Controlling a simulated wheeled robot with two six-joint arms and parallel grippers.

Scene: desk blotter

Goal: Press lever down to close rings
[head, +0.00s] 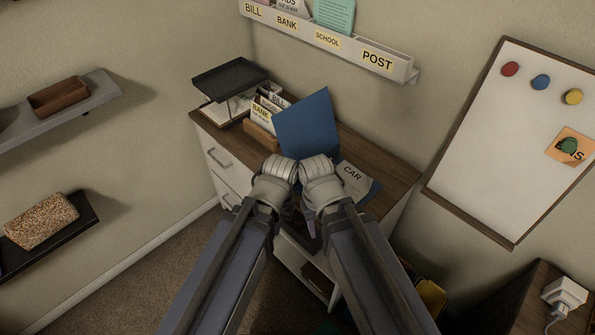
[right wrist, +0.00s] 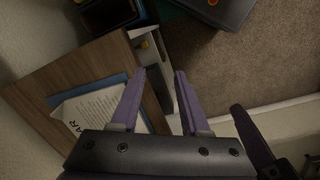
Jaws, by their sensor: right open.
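A blue binder (head: 308,125) lies open on the wooden cabinet top, one cover raised. A white sheet marked CAR (head: 354,177) lies on its other cover, and the sheet (right wrist: 90,108) also shows in the right wrist view. My two wrists meet side by side in front of the binder and hide its middle; I cannot see the lever or rings. My right gripper (right wrist: 160,75) is open and empty, its purple fingers apart beside the cabinet edge. My left gripper (head: 275,182) has its fingers mostly hidden in the head view.
A file box with labelled dividers (head: 263,112) and a dark letter tray (head: 230,78) stand at the left of the cabinet top. A labelled wall rack (head: 330,40) hangs above. A whiteboard (head: 515,130) is at the right. The drawers (head: 220,160) face the carpet.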

